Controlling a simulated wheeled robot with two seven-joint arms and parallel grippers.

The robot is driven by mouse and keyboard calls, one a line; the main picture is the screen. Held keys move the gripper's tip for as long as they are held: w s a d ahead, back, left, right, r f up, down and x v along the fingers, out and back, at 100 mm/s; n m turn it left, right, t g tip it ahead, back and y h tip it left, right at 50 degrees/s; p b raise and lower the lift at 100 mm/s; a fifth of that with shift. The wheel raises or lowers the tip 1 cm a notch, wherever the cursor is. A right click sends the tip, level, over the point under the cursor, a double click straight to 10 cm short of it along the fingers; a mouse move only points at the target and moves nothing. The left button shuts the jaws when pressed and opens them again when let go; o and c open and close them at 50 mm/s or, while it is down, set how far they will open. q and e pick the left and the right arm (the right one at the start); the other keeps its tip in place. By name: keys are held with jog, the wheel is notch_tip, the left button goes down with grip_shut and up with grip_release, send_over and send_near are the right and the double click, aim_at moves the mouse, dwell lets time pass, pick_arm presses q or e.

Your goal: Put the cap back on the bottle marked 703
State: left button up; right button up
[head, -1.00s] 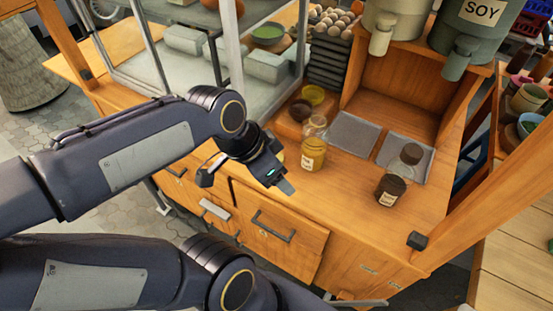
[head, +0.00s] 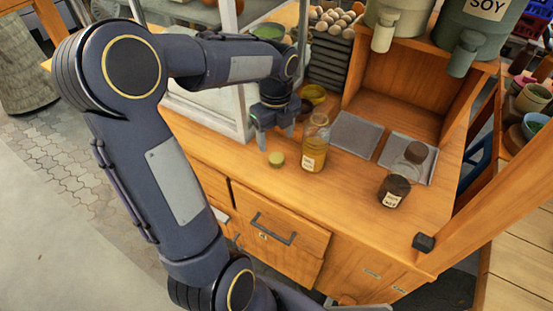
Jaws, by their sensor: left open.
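A clear glass bottle (head: 313,150) with amber contents and a pale label stands upright on the wooden counter, its neck uncovered. The label is too small to read surely. A small yellow-green cap (head: 276,159) lies on the counter to the left of the bottle. My left gripper (head: 275,138) points down, open and empty, behind and above the cap and left of the bottle's neck. It appears to touch neither. My right gripper is out of view.
Another grey tray (head: 355,134) lies behind. A glass case stands at left. The counter's front is clear.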

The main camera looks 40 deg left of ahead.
aim_at(276, 157)
pick_arm(q)
jog(key=shift+f, duration=0.1)
jog(key=shift+f, duration=1.2)
jog(key=shift+f, duration=2.6)
jog(key=shift+c, duration=0.4)
jog(key=c, duration=0.9)
